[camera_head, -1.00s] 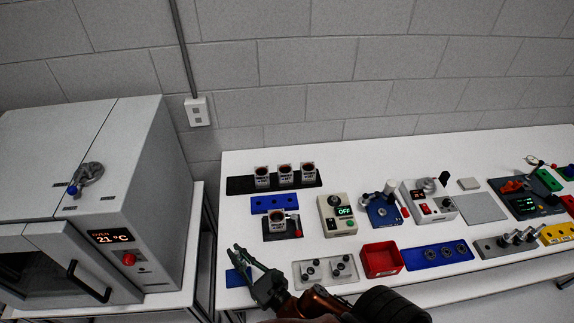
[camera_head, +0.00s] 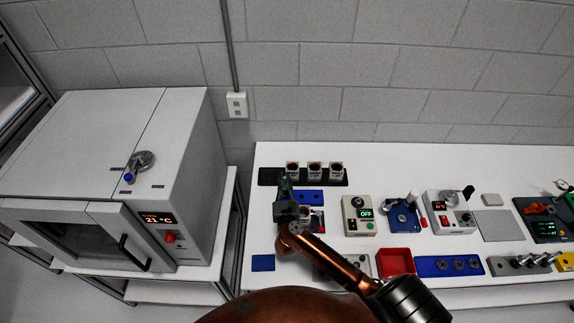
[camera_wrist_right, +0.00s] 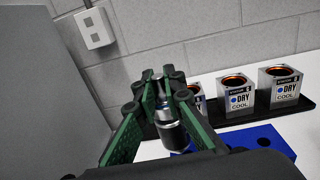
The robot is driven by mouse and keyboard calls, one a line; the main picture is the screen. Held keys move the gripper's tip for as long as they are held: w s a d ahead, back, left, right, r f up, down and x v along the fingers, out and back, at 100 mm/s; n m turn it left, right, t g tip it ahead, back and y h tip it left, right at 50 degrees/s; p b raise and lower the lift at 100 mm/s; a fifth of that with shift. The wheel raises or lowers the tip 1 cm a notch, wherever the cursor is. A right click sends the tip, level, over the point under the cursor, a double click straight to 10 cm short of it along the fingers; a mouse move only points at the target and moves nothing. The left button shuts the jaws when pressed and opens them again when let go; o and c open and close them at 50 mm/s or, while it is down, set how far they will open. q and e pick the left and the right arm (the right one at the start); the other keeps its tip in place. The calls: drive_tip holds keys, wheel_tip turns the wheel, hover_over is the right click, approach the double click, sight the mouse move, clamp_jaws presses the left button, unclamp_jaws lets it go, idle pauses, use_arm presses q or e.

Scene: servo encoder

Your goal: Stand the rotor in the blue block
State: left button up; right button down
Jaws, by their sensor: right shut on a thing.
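My right gripper (camera_head: 287,182) is over the back left of the bench. In the right wrist view its green fingers (camera_wrist_right: 163,85) are shut on the rotor (camera_wrist_right: 172,127), a silver and dark cylinder with a thin shaft, which looks roughly upright. The blue block (camera_head: 312,197), a long bar with holes, lies in front of the black rack, partly hidden by my gripper. In the right wrist view the blue block (camera_wrist_right: 262,140) is below and right of the rotor; I cannot tell whether they touch. My left gripper is not in view.
A black rack (camera_head: 268,176) with three printed cups (camera_head: 314,170) stands behind the blue block. A small blue plate (camera_head: 263,263) lies at the front left, and a red bin (camera_head: 394,262) at the front. The oven (camera_head: 110,200) stands left of the bench.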

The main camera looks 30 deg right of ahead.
use_arm(q)
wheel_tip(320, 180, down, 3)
drive_tip(key=b, duration=0.3)
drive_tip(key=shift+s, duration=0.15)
use_arm(e)
drive_tip(key=shift+w+d+f+m+g+h, duration=0.4)
drive_tip(key=shift+w+d+f+h, duration=0.1)
drive_tip(key=shift+w+d+f, duration=0.5)
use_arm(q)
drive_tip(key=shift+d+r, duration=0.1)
use_arm(e)
drive_tip(key=shift+s+f, duration=0.15)
drive_tip(key=shift+f, duration=0.1)
use_arm(q)
drive_tip(key=shift+b, duration=0.35)
use_arm(e)
drive_tip(key=shift+f, duration=0.15)
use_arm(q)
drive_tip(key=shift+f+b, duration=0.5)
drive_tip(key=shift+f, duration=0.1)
use_arm(e)
drive_tip(key=shift+f, duration=0.75)
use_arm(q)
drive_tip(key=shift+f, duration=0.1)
use_arm(e)
drive_tip(key=shift+f, duration=0.1)
